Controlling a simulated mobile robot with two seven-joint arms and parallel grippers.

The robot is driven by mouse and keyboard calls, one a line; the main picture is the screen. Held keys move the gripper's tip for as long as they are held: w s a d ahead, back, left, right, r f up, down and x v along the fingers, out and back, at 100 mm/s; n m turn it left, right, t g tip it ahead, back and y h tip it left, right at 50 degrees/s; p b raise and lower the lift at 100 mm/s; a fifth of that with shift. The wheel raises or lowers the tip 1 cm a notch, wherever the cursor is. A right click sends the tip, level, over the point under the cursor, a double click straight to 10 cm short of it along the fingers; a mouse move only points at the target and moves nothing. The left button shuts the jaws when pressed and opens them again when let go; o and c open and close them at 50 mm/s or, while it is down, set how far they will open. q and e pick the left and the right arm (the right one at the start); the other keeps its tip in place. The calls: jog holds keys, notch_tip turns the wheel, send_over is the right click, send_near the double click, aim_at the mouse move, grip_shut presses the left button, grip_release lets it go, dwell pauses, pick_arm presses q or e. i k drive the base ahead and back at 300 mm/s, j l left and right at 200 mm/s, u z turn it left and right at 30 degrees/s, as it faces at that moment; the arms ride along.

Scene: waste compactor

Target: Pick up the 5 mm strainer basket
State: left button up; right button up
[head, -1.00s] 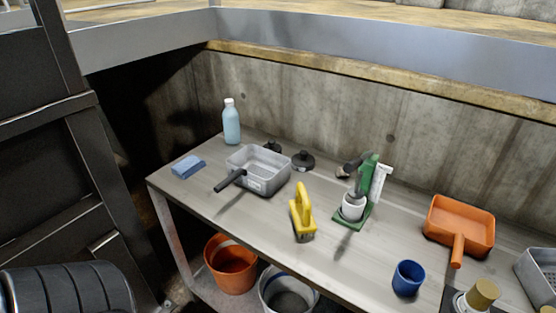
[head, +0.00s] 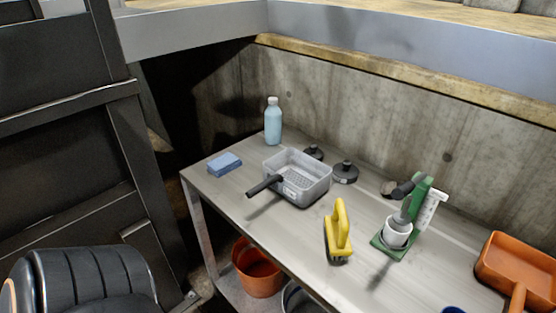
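A grey strainer basket (head: 308,189) with a perforated bottom and a black handle stands upright on the workbench (head: 235,198), left of its middle. Its handle points to the front left, towards the bench's front edge. A label is on its front wall, but I cannot read it, so I cannot tell its mesh size here. Nothing touches the basket. Neither of my grippers shows in the head view.
A blue sponge (head: 225,163) and a bottle (head: 273,122) stand left of and behind the basket. Black round weights (head: 345,172) are behind it. A yellow-handled brush (head: 339,228), a green stand (head: 389,248) and an orange scoop (head: 503,262) are to the right. An orange bucket (head: 258,272) is below.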

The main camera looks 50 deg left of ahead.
aim_at(301, 178)
jog(key=j+u, duration=0.35)
jog(key=i+j+u, duration=0.1)
jog(key=u, duration=0.25)
jog(key=i+j+u, duration=0.1)
jog(key=j+u, duration=0.25)
jog(key=j, duration=0.1)
jog(key=z, duration=0.05)
